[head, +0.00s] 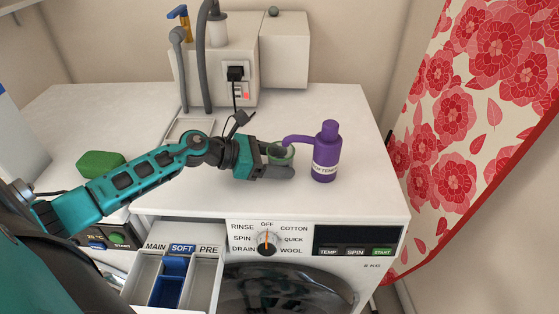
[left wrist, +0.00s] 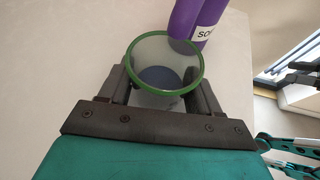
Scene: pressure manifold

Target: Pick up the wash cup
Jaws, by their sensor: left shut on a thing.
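The wash cup (head: 280,152) is a small clear cup with a green rim on the white top of the washing machine. My left gripper (head: 277,160) is shut on it, with one finger on each side. In the left wrist view the cup (left wrist: 165,47) is upright between the dark fingers of the gripper (left wrist: 163,92), with something bluish showing at its bottom. I cannot tell whether the cup touches the top or is just above it.
A purple softener bottle (head: 326,155) with a side spout stands just right of the cup, its spout close to the rim. A green block (head: 101,164) lies at left. A beige machine with hoses (head: 230,65) stands behind. The detergent drawer (head: 173,280) is open below.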

